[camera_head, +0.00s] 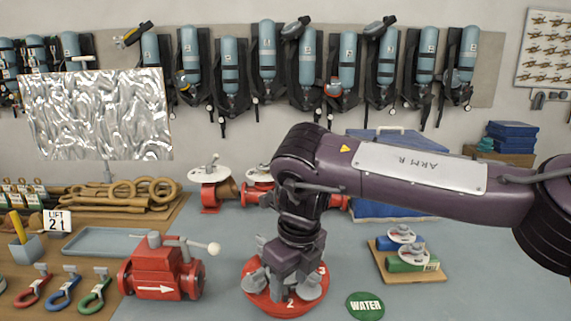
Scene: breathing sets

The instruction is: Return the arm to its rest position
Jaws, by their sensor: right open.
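My right arm (400,177), dark purple with a pale plate marked "ARM R", reaches in from the right side and bends down at the wrist. My right gripper (284,282) points down over a red round base (287,306) marked with numbers and carrying grey parts. The gripper is open. Its fingers overlap the grey parts in this view, so I cannot tell whether they touch. My left gripper is not in view.
A red valve block (158,272) with a white-knobbed lever stands to the left. A green "WATER" disc (365,306) lies just right of the base. A wooden board (408,272) with valves is farther right. Breathing sets (267,60) hang on the wall.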

